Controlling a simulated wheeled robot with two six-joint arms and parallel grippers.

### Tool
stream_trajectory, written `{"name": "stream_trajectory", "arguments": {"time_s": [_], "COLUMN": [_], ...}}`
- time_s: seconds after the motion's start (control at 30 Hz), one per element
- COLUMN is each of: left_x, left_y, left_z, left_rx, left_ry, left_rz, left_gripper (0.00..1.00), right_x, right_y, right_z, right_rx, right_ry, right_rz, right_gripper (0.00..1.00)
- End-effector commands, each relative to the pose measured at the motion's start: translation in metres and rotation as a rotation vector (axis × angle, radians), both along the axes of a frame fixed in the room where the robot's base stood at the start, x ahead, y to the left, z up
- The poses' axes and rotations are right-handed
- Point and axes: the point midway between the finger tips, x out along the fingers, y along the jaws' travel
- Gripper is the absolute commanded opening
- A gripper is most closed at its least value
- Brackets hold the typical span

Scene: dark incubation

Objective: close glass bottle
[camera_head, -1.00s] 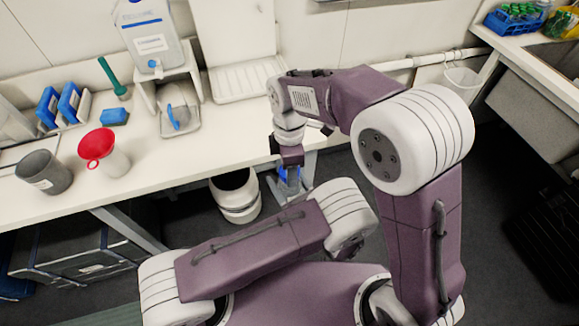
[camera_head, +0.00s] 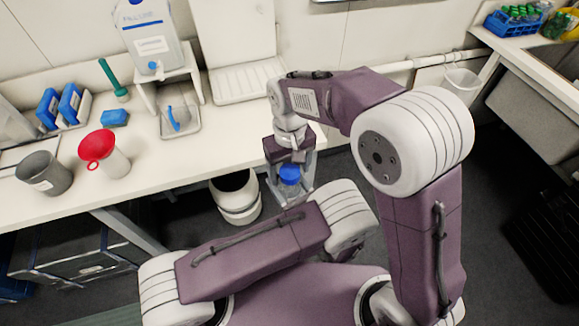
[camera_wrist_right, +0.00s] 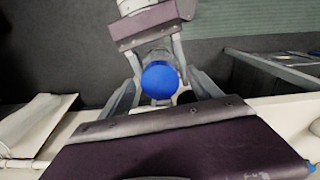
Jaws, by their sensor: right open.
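The glass bottle's blue cap (camera_head: 289,172) shows in the head view in front of the bench edge, and from above in the right wrist view (camera_wrist_right: 160,80). The bottle body beneath it is mostly hidden. My right gripper (camera_head: 291,181) points down over the cap and is open, with one finger on each side of it; whether they touch it I cannot tell. In the right wrist view, my left gripper (camera_wrist_right: 157,59) reaches in from the top with its fingers around the bottle below the cap, holding it off the bench.
The white bench (camera_head: 150,165) carries a red funnel (camera_head: 98,146), a grey beaker (camera_head: 43,171), a scoop in a tray (camera_head: 180,118) and a dispenser on a stand (camera_head: 150,40). A white bin (camera_head: 236,196) stands on the floor beside the bottle.

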Motion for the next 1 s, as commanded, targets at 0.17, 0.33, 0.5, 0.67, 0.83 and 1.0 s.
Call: {"name": "stream_trajectory", "arguments": {"time_s": [0.17, 0.33, 0.5, 0.67, 0.83, 1.0], "left_x": [0.000, 0.000, 0.000, 0.000, 0.000, 0.000], "left_y": [0.000, 0.000, 0.000, 0.000, 0.000, 0.000], "left_z": [0.001, 0.001, 0.001, 0.001, 0.001, 0.001], "left_rx": [0.000, 0.000, 0.000, 0.000, 0.001, 0.000], "left_ry": [-0.001, -0.001, -0.001, -0.001, -0.001, -0.001], "left_rz": [0.000, 0.000, 0.000, 0.000, 0.000, 0.000], "left_gripper": [0.00, 0.00, 0.00, 0.00, 0.00, 0.00], "right_x": [0.001, 0.001, 0.001, 0.001, 0.001, 0.001], "right_y": [0.001, 0.001, 0.001, 0.001, 0.000, 0.000], "right_z": [0.019, 0.059, 0.094, 0.114, 0.120, 0.120], "right_rx": [0.001, 0.004, 0.003, 0.001, 0.000, 0.000], "right_ry": [-0.003, -0.005, -0.004, -0.003, -0.001, -0.001], "right_rz": [0.000, 0.000, 0.000, 0.000, 0.000, 0.000], "right_gripper": [0.73, 0.73, 0.73, 0.73, 0.73, 0.73]}}
